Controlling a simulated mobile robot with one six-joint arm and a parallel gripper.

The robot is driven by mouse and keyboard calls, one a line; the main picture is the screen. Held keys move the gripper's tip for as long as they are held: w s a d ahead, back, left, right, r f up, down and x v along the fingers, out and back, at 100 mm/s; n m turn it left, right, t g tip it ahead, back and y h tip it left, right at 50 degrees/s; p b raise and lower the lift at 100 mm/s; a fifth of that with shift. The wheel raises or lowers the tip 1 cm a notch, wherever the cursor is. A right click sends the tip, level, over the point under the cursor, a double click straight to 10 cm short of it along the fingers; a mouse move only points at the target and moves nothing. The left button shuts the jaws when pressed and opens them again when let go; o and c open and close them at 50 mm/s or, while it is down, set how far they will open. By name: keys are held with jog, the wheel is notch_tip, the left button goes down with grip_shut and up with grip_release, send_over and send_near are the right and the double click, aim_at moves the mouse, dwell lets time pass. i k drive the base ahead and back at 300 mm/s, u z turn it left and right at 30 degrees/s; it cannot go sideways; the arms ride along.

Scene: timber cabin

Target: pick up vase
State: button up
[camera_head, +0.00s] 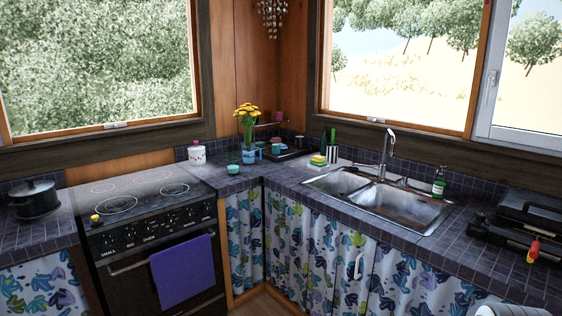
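A vase (249,156) stands upright on the dark tiled counter near the corner, to the right of the stove. It looks like clear or bluish glass and holds green stems with yellow flowers (246,111). Small cups stand close around it, including a teal one (276,149) to its right and a greenish one (233,168) in front to the left. My gripper is not recognisable in this view.
The stove (133,204) with a purple towel (182,272) is left of the vase. A white lidded jar (197,152) stands behind the stove's right end. A double sink (385,202), green soap bottle (439,182) and black case (522,222) are to the right. Some floor (260,304) shows below.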

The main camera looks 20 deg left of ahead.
aim_at(232, 150)
jog(key=u, duration=0.25)
jog(key=i, duration=1.6)
jog(key=u, duration=0.95)
jog(key=i, duration=1.7)
jog(key=u, duration=0.95)
jog(key=i, duration=0.8)
jog(key=u, duration=0.4)
